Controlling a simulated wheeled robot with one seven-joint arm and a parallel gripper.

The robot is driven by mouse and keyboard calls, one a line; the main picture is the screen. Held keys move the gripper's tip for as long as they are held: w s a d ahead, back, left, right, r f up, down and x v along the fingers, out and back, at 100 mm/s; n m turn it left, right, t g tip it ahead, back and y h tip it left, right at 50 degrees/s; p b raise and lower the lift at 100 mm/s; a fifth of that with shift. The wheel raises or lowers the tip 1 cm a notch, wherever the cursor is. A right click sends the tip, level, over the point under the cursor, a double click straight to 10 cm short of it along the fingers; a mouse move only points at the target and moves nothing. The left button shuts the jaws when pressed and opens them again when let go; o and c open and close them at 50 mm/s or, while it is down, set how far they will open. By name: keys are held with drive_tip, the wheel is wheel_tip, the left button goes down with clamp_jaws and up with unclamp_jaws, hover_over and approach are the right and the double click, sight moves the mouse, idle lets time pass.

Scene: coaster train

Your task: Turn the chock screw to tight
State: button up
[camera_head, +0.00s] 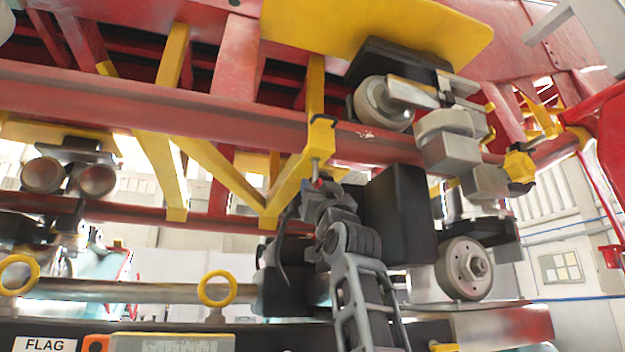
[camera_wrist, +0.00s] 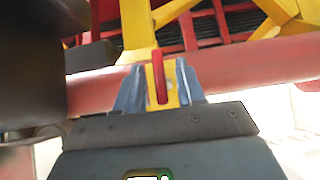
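A yellow chock (camera_head: 321,135) is clamped on the red tube rail in the middle of the head view. Its metal screw (camera_head: 316,166) points down below it, with a small red handle (camera_head: 318,183) at the lower end. In the wrist view the red handle (camera_wrist: 158,78) stands upright between my two blue-grey fingers, with the yellow chock behind it. My gripper (camera_wrist: 159,88) is open around the handle, with a narrow gap showing on each side. In the head view my gripper (camera_head: 318,190) is just below the chock, partly hidden by my wrist.
A second yellow chock (camera_head: 520,165) sits on the rail at the right. A black box (camera_head: 400,213) and wheel assemblies (camera_head: 465,268) are close to the right of my arm. The red rail (camera_head: 150,105) and yellow struts (camera_head: 215,170) run above and to the left.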

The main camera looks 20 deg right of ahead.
drive_tip(key=shift+p+x, duration=0.4)
drive_tip(key=shift+x, duration=1.1)
clamp_jaws()
